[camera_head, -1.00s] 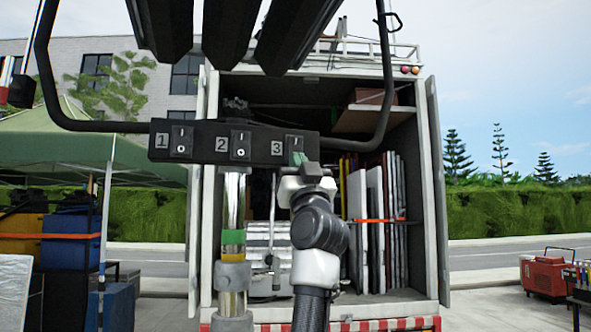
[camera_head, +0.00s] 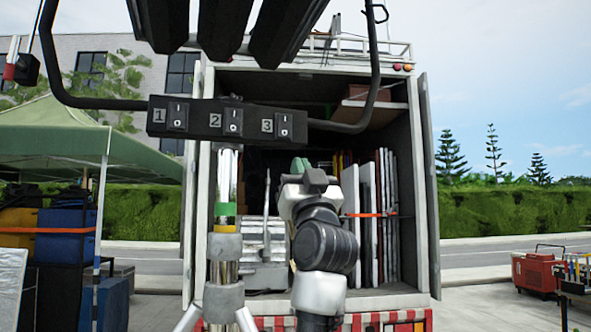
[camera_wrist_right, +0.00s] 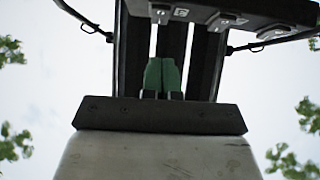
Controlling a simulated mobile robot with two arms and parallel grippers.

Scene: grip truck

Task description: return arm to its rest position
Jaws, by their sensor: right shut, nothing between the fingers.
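My right arm rises from the bottom centre of the head view, in front of the open truck. Its gripper (camera_head: 300,166) has green fingertips and sits below and apart from the black switch box (camera_head: 213,118), under the switch marked 3. In the right wrist view the green fingers (camera_wrist_right: 162,76) are together with nothing between them. The switch box (camera_wrist_right: 250,12) shows above them there, with black panels behind. The box carries rocker switches marked 1, 2 and 3. My left gripper is not in view.
A chrome and grey stand pole (camera_head: 226,250) rises left of my right arm. The truck (camera_head: 425,190) stands open behind, with upright boards (camera_head: 368,220) inside. A green canopy (camera_head: 80,140) is at left and a red machine (camera_head: 536,272) at right.

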